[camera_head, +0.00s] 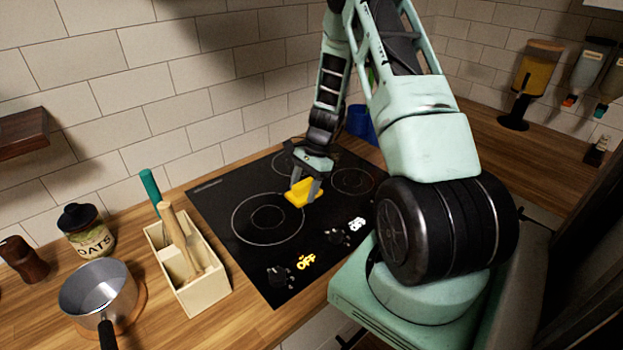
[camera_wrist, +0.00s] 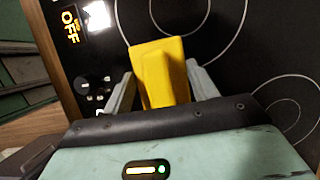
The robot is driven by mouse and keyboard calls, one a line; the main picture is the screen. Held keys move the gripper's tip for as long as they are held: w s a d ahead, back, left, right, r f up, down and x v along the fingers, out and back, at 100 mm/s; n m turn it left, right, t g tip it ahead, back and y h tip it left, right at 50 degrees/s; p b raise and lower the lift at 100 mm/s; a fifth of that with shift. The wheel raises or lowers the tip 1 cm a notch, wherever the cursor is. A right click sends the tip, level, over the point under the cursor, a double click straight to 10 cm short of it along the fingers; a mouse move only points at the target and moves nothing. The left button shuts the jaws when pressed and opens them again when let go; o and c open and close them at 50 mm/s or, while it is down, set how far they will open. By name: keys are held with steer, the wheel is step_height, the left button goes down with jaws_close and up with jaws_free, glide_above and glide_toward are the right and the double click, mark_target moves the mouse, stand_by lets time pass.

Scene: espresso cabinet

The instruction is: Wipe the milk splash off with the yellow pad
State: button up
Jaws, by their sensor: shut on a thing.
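My gripper (camera_head: 304,190) is shut on the yellow pad (camera_head: 301,193) and holds it over the black cooktop (camera_head: 240,186), between the burner rings. In the wrist view the pad (camera_wrist: 162,72) stands out between the two grey fingers. I cannot tell whether its underside touches the glass. A bright white patch (camera_wrist: 97,17) shows beside an orange OFF label at the top left of the wrist view, apart from the pad. A white mark (camera_head: 357,222) also shows near the cooktop's front edge in the head view. I cannot tell for certain whether either is the milk splash.
Control knobs (camera_head: 280,275) and a yellow OFF label (camera_head: 306,261) lie along the cooktop's front. A wooden utensil box (camera_head: 200,290), a saucepan (camera_head: 98,290) and an oats jar (camera_head: 88,230) stand to the left. A blue container (camera_head: 359,120) stands behind my arm.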

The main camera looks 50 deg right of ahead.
steer(key=shift+r+p, duration=0.85)
steer(key=shift+r, duration=0.65)
